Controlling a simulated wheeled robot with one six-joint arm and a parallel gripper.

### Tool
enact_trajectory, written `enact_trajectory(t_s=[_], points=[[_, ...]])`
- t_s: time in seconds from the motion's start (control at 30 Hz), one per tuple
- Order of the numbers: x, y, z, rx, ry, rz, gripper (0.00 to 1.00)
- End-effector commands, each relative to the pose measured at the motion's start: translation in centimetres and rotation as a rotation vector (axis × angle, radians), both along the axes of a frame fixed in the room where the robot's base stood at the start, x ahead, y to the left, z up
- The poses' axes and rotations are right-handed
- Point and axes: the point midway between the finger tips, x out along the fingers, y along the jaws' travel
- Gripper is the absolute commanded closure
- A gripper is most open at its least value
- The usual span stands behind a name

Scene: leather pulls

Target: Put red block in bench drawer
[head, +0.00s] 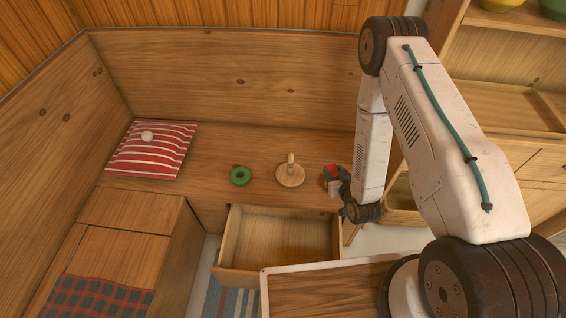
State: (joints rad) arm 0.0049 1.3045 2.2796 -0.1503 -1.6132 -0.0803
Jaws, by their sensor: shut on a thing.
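The red block (330,171) shows as a small red patch at my gripper (332,180), above the right part of the bench seat. My gripper is shut on the red block and covers much of it. I cannot tell whether the block touches the seat. The bench drawer (265,272) is pulled open below the seat's front edge, in front of and to the left of my gripper. Its visible inside is empty.
A green ring (241,176) and a round wooden piece with an upright peg (290,175) stand on the bench seat (220,150). A red striped cushion (152,150) with a white ball (147,136) lies at left. Shelves (510,100) stand at right.

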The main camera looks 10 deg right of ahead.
Motion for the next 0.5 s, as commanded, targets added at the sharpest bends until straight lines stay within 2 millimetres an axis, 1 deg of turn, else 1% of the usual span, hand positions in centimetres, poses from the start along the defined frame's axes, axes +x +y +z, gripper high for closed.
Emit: enact_trajectory(t_s=[0.03, 0.1, 0.2, 0.27, 0.37, 0.47, 0.5], points=[[-0.9, 0.2, -1.5, 0.004, 0.005, 0.010, 0.81], [-1.6, 0.5, -2.7, 0.006, 0.003, 0.020, 0.81], [-2.3, 0.7, -3.8, 0.009, 0.001, 0.031, 0.81], [-2.3, 0.9, -4.1, 0.010, -0.002, 0.035, 0.81], [-1.1, 1.3, -4.3, 0.011, -0.006, 0.039, 0.81], [1.3, 1.9, -4.5, 0.010, -0.008, 0.041, 0.81], [2.3, 2.1, -4.6, 0.010, -0.008, 0.042, 0.81]])
